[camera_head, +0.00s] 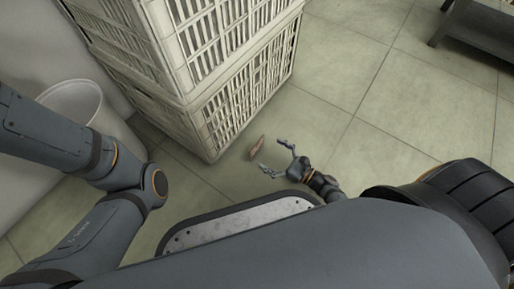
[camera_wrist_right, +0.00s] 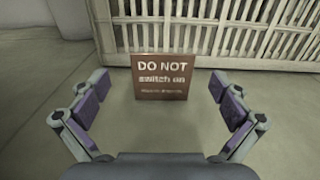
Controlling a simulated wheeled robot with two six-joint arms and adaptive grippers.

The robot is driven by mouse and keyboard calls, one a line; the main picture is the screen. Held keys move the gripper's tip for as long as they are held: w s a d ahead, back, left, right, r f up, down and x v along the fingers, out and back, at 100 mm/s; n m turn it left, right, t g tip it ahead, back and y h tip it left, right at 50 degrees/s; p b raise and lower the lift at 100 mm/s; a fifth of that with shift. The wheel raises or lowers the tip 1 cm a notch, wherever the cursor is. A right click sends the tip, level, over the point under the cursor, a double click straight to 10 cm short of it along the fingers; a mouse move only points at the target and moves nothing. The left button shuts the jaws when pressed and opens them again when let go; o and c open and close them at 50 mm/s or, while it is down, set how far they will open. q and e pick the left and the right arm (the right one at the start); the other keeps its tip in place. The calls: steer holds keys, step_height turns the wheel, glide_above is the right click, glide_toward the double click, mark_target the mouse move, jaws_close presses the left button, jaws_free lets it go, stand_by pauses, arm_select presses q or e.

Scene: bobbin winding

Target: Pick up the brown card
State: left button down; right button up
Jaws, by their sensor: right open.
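The brown card (camera_wrist_right: 162,77) reads "DO NOT switch on" with smaller, unclear text below. In the right wrist view it faces me, ahead of the fingers and between their lines. In the head view the card (camera_head: 257,147) shows as a thin brown shape near the crate's lower corner; I cannot tell what holds it up. My right gripper (camera_head: 277,159) is open and empty, its fingers pointing toward the card and apart from it. In the wrist view the open fingers (camera_wrist_right: 162,103) stand to either side of the card. My left arm shows at left, but its gripper is out of view.
Stacked white slatted crates (camera_head: 228,107) stand right behind the card. A pale round bin (camera_head: 78,103) stands at the left by the wall. A dark-legged bench or table (camera_head: 478,28) is at the top right. The tiled floor (camera_head: 385,125) to the right is clear.

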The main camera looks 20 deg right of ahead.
mark_target(258, 143)
steer(key=b+x, duration=0.2)
steer(key=x, duration=0.2)
steer(key=shift+w, duration=0.2)
steer(key=shift+w+r, duration=0.15)
steer(key=c, duration=0.9)
steer(key=shift+o, duration=0.2)
steer(key=shift+r, duration=0.1)
